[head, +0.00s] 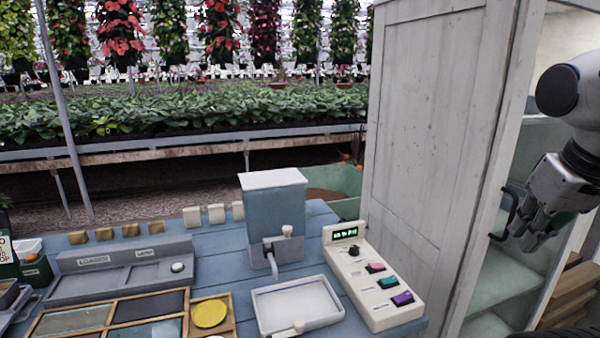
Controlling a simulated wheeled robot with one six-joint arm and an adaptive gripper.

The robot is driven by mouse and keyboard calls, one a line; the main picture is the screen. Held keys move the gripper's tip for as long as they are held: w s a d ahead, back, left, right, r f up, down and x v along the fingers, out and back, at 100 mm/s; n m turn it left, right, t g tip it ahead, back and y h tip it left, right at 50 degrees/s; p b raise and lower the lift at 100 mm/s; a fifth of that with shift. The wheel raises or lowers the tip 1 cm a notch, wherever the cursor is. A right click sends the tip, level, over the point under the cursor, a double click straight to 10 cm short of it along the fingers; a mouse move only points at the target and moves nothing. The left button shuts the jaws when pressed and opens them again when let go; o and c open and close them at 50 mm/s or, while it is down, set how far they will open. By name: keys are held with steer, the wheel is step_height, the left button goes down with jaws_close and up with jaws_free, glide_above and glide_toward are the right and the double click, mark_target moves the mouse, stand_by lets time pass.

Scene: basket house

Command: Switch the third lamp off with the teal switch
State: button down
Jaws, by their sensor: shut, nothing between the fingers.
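A cream control box (372,278) stands at the right end of the blue table. It carries a small lit green display (345,234), a black knob (354,250), and a column of coloured switches. The teal switch (387,282) is between a pink-red switch (375,268) above and a purple switch (402,298) below. I cannot tell its on or off position. No lamp can be clearly made out. My gripper (521,236) is shut and empty at the right, beside the cabinet handle, well to the right of the box and apart from it.
A tall grey cabinet door (436,130) stands behind the box, with a dark handle (503,214) near my gripper. A blue-grey dispenser (274,215) and white tray (297,304) are left of the box. A wooden divided tray (110,316) lies further left. Planting beds are behind.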

steer(key=m+g, duration=0.4)
steer(key=m, duration=0.8)
glide_above(389, 280)
steer(key=w+d, duration=0.1)
steer(key=d, duration=0.1)
step_height(389, 280, down, 9)
steer(key=shift+w+d+f+m, duration=0.15)
steer(key=shift+m, duration=1.05)
step_height(389, 280, down, 14)
steer(key=shift+d+f, duration=0.1)
